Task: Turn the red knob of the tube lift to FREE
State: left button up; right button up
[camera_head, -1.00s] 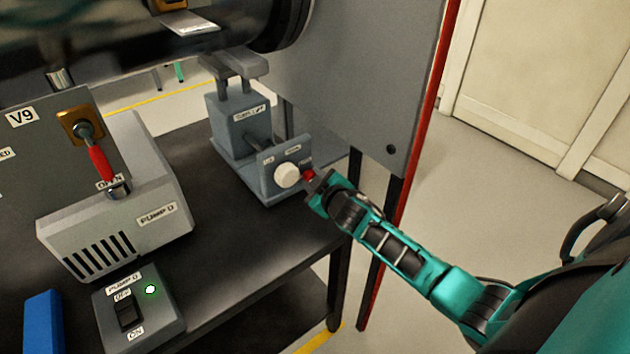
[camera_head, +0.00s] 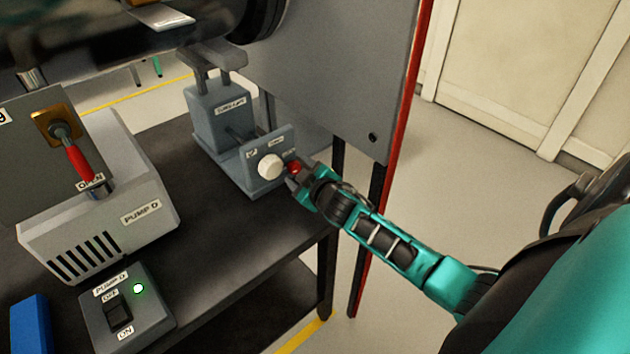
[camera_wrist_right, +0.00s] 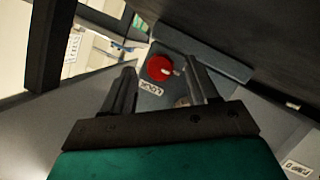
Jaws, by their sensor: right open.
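The tube lift (camera_head: 218,112) is a grey-blue unit on the dark bench, with a front plate carrying a large white knob (camera_head: 270,167) and a small red knob (camera_head: 294,166). My right gripper (camera_head: 293,177) is at the red knob and partly covers it in the head view. In the right wrist view the red knob (camera_wrist_right: 159,67) shows between the open fingers (camera_wrist_right: 159,75), with a pale pointer mark on it and a LOCK label (camera_wrist_right: 151,89) beside it. I cannot tell whether the fingers touch it. My left gripper is not in view.
Pump D (camera_head: 120,190), with a red-handled valve (camera_head: 80,165), and its switch box (camera_head: 125,312) with a lit green lamp stand to the left. A grey panel with a red edge (camera_head: 398,150) rises just behind the gripper. Open floor (camera_head: 480,220) lies to the right.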

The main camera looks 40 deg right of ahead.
jog(key=p+v, duration=0.1)
jog(key=v, duration=1)
jog(key=shift+s+r+p, duration=0.15)
jog(key=shift+s+p, duration=0.05)
jog(key=shift+p, duration=0.15)
jog(key=shift+a, duration=0.1)
jog(key=s+a+f+m+g+y, duration=0.1)
jog(key=s+a+f+y, duration=0.1)
jog(key=s+a+f, duration=0.2)
jog(key=s+a+f+m+g+y, duration=0.2)
jog(key=s+a+f, duration=0.2)
jog(key=s+a, duration=0.5)
jog(key=shift+a+f, duration=0.2)
jog(key=shift+a, duration=0.8)
jog(key=shift+s, duration=0.15)
jog(key=shift+c, duration=0.4)
